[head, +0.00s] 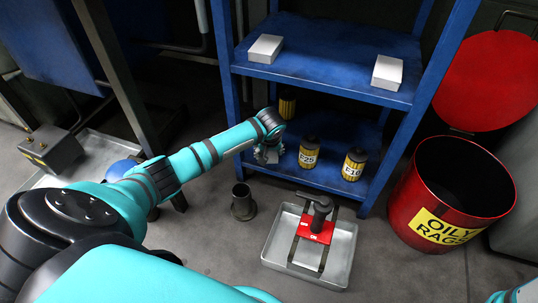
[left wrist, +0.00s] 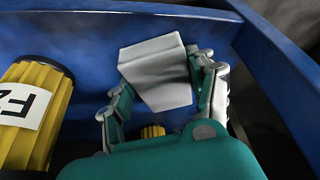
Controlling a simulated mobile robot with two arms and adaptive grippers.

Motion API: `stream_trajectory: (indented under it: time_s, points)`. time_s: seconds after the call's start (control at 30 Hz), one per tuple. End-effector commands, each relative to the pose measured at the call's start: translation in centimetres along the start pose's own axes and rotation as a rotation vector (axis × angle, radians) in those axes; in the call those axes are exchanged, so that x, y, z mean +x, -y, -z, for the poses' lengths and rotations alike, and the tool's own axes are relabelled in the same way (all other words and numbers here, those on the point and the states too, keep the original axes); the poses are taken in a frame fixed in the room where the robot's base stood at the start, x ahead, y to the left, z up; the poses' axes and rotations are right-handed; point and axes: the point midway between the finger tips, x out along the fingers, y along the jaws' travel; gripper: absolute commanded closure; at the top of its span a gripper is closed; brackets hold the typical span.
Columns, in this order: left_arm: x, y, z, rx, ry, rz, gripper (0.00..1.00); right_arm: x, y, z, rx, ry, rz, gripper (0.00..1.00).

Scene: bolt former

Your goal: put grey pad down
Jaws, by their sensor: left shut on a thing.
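My left gripper (head: 268,154) reaches into the lower bay of the blue shelf unit, left of the canister marked E25. In the left wrist view its fingers are shut on the grey pad (left wrist: 158,72), a pale block held tilted between them. Blue shelf surface lies behind the pad; I cannot tell whether they touch. In the head view the pad is hard to tell apart from the grey fingers. My right gripper is not in view.
Yellow-and-black canisters (head: 309,153) (head: 353,164) stand on the lower shelf (head: 325,179); another is behind my gripper. Two pale blocks (head: 265,48) (head: 387,72) lie on the upper shelf. A metal tray (head: 339,262) with a red-based tool, a dark cup (head: 243,203) and a red bin (head: 405,205) stand on the floor.

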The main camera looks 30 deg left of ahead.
Motion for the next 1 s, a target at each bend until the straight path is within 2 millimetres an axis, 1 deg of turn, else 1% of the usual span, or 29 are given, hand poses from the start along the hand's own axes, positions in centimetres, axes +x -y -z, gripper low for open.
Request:
stream_trajectory:
  time_s: [0.2, 0.53, 0.57, 0.7, 1.0]
  points:
    - [-0.1, 0.0, 0.1, -0.001, 0.000, 0.000, 0.69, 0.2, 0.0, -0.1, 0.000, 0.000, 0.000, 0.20]
    - [0.9, 0.1, -0.4, 0.000, 0.001, 0.002, 0.68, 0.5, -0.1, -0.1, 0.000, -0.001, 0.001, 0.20]
    - [0.9, 0.1, -0.4, 0.000, 0.000, 0.002, 0.39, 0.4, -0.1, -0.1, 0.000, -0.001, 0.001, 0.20]
    - [1.0, 0.1, -0.5, 0.001, 0.002, 0.003, 0.20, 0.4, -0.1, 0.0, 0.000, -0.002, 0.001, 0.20]
    - [0.9, 0.1, -0.6, 0.000, 0.004, 0.004, 0.19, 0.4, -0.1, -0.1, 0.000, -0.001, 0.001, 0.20]
